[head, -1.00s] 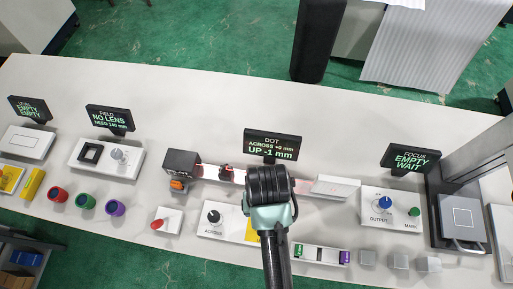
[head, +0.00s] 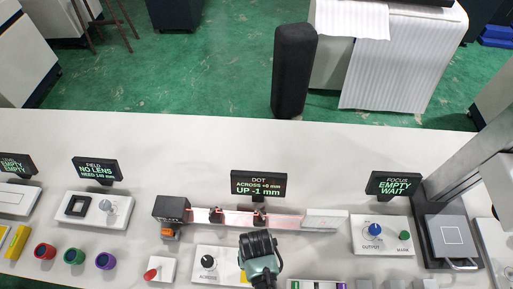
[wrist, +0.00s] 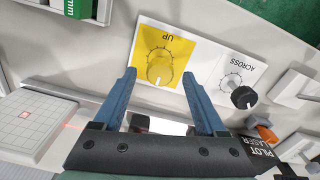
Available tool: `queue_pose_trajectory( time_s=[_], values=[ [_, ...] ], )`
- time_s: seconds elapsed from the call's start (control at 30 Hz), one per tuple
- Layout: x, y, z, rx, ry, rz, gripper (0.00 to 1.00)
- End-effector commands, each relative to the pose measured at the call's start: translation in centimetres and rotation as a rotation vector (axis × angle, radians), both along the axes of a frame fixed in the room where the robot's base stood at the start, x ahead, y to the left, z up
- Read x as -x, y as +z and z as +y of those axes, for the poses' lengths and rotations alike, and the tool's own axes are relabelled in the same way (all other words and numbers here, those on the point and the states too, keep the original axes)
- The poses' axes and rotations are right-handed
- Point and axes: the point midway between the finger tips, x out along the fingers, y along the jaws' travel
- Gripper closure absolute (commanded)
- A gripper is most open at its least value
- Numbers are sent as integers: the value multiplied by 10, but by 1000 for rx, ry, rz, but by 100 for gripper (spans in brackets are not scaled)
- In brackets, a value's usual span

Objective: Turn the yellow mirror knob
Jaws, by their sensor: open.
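The yellow mirror knob (wrist: 159,72) shows in the wrist view on a yellow panel marked UP (wrist: 183,45), with a dial scale around it. My gripper (wrist: 158,76) is open, with its blue fingers on either side of the knob in the picture. I cannot tell how far the fingertips are from it. In the head view the gripper wrist (head: 258,245) covers most of the yellow panel (head: 244,277), and the knob is hidden. A black ACROSS knob (wrist: 243,97) sits on the white half of the panel. The DOT display (head: 258,186) reads UP -1 mm.
The pilot laser (head: 171,208) and mirror rail with a red beam lie behind the panel. A red button box (head: 160,270) and several coloured rings stand to the left. The OUTPUT panel (head: 382,235) and FOCUS display (head: 393,184) are at the right. The back of the bench is clear.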

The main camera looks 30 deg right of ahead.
Motion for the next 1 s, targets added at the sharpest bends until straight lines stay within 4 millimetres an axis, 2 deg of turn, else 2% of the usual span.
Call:
queue_pose_trajectory(
  time_s=[0.13,0.43,0.83,1.0],
  values=[
    [0,-7,0,0,0,0,26],
    [0,-8,0,0,0,0,26],
    [0,-8,0,0,0,0,98],
    [0,-7,0,0,-12,0,100]
  ],
)
